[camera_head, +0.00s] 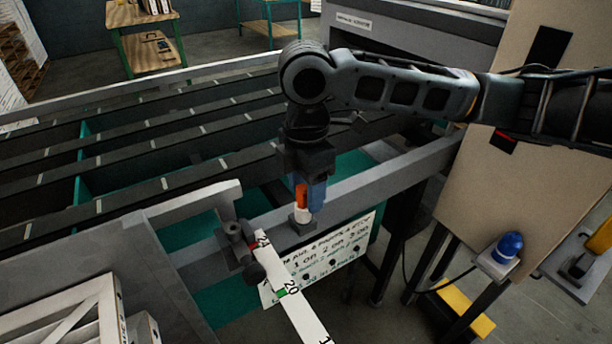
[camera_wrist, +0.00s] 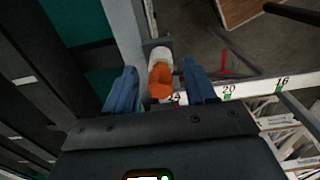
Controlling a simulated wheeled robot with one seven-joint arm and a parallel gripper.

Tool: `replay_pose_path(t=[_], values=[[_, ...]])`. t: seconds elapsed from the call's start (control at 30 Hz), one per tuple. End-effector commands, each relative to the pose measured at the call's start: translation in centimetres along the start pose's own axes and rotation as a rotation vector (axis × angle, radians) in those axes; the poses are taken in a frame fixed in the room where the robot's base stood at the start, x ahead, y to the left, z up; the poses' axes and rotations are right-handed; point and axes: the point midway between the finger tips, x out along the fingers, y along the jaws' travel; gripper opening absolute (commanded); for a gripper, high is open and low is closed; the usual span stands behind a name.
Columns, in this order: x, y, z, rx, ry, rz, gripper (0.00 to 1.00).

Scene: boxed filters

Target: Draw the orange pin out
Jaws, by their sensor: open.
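The orange pin (camera_head: 301,196) stands upright in a small grey block on the rail, with a white collar (camera_head: 302,214) below its orange part. It also shows in the wrist view (camera_wrist: 160,82), where its orange end points toward my gripper. My gripper (camera_head: 309,192) is above the rail, pointing down, with its blue fingers beside the pin. In the wrist view the two blue fingers (camera_wrist: 160,83) are apart, one on each side of the pin, with visible gaps. The pin's lower end is hidden in the block.
A white numbered scale bar (camera_head: 291,289) and a dark clamp knob (camera_head: 243,250) lie close to the left of the pin. A printed sign (camera_head: 345,243) hangs below the rail (camera_head: 385,187). A blue dome button (camera_head: 509,245) stands at the right. Slatted conveyor lanes lie behind.

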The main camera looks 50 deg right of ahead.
Motion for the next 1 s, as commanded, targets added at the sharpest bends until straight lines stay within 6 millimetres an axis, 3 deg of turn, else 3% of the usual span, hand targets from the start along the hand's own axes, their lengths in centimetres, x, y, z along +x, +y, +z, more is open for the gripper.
replay_pose_path(t=[0.23,0.8,1.0], values=[[0.06,0.01,0.0,0.0,0.0,0.0,0.55],[0.02,0.01,0.0,0.0,0.0,0.001,0.0],[-0.14,0.02,-0.01,0.0,0.0,0.001,0.0]])
